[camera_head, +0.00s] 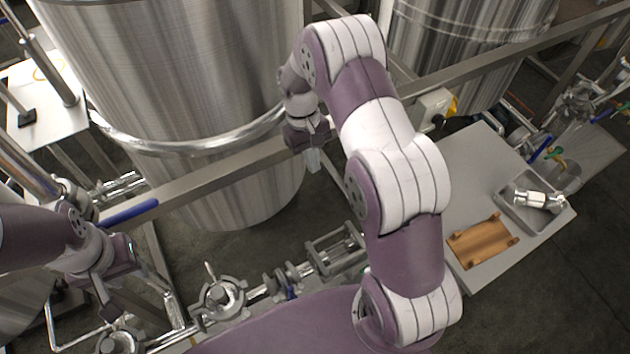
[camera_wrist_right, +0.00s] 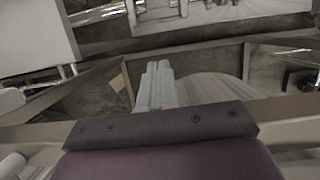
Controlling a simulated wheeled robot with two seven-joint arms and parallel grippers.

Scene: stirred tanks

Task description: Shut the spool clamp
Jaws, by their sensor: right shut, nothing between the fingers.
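Several ring clamps sit on the steel pipe line along the bottom of the head view. One clamp (camera_head: 220,297) has an upright handle; a narrower clamp (camera_head: 287,278) is to its right. I cannot tell which is the spool clamp, or whether either is open. My left gripper (camera_head: 108,305) points down at the left, near the pipework and left of the handled clamp; its fingers blend into the background. My right gripper (camera_head: 313,163) is shut and empty, in front of the large tank and well above the pipe line. Its closed fingers show in the right wrist view (camera_wrist_right: 156,82).
A large steel tank (camera_head: 180,80) and a horizontal frame beam (camera_head: 220,172) lie behind the pipe line. My right arm hides part of the middle.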

